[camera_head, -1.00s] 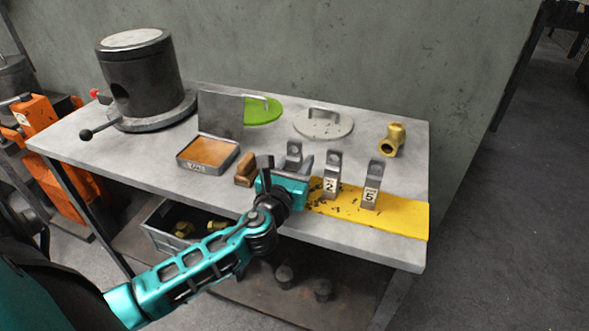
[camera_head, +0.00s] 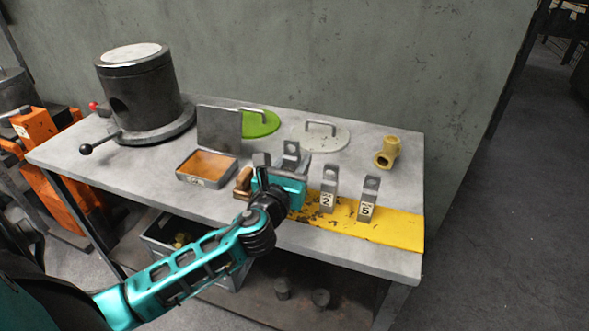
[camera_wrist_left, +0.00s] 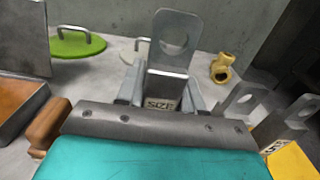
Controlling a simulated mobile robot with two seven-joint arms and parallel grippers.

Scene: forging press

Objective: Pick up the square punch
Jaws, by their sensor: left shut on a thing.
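The punch in my left gripper is a flat grey metal piece with a round hole in its upper end (camera_head: 291,150). It stands upright, and in the left wrist view (camera_wrist_left: 175,45) a "SIZE" label shows on its lower part. My left gripper (camera_head: 288,168) is shut on it, with a jaw on each side (camera_wrist_left: 160,95). Its lower end is hidden behind the gripper, so I cannot tell whether it touches the table. Two similar punches, marked 2 (camera_head: 328,190) and 5 (camera_head: 368,198), stand to the right. My right gripper is not in view.
The yellow strip (camera_head: 395,228) runs along the table's front edge. An open tin (camera_head: 207,182) and a wooden-handled piece (camera_head: 243,181) sit left of the gripper. Behind are a green lid (camera_head: 262,126), a grey lid (camera_head: 325,142) and a brass elbow (camera_head: 387,153). A dark cylinder (camera_head: 140,95) stands back left.

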